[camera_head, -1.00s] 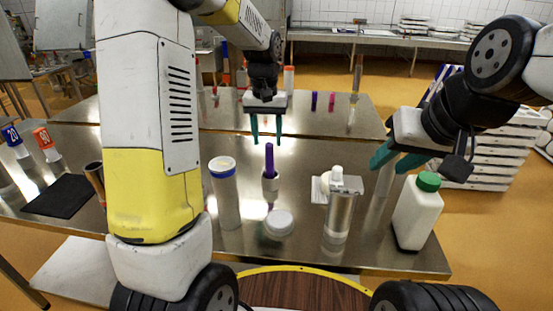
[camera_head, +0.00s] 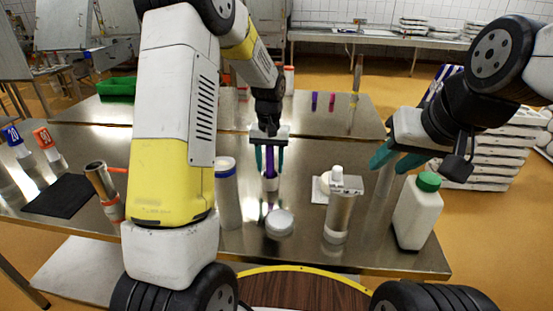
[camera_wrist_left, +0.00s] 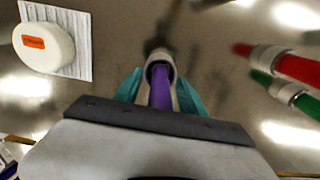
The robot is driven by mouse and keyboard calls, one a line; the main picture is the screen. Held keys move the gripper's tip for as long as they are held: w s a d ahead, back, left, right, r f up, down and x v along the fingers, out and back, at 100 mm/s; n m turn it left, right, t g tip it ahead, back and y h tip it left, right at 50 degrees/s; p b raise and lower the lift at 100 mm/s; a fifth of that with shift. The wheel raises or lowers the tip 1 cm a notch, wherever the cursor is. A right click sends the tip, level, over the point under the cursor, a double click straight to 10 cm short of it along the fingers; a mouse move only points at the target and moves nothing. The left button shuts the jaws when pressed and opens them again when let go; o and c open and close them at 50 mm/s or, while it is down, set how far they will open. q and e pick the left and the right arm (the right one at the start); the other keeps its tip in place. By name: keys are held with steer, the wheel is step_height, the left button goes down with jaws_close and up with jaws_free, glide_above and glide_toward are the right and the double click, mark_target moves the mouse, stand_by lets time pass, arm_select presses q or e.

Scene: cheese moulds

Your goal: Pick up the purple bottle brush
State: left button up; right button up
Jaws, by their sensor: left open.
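The purple bottle brush (camera_head: 270,170) stands upright on the steel table, with a pale collar around its lower part. My left gripper (camera_head: 269,166) is lowered over it, open, with one teal finger on each side of the purple part. In the left wrist view the purple brush (camera_wrist_left: 161,88) lies between the teal fingers (camera_wrist_left: 160,95), its far end inside the pale ring. I cannot tell whether either finger touches it. My right gripper (camera_head: 390,160) is at the right, above the table, its teal fingers apart and nothing visible between them.
Red and green tools (camera_wrist_left: 290,65) show in the left wrist view.

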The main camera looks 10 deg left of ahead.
arm_select(q)
jaws_close()
steer(key=shift+r, duration=0.1)
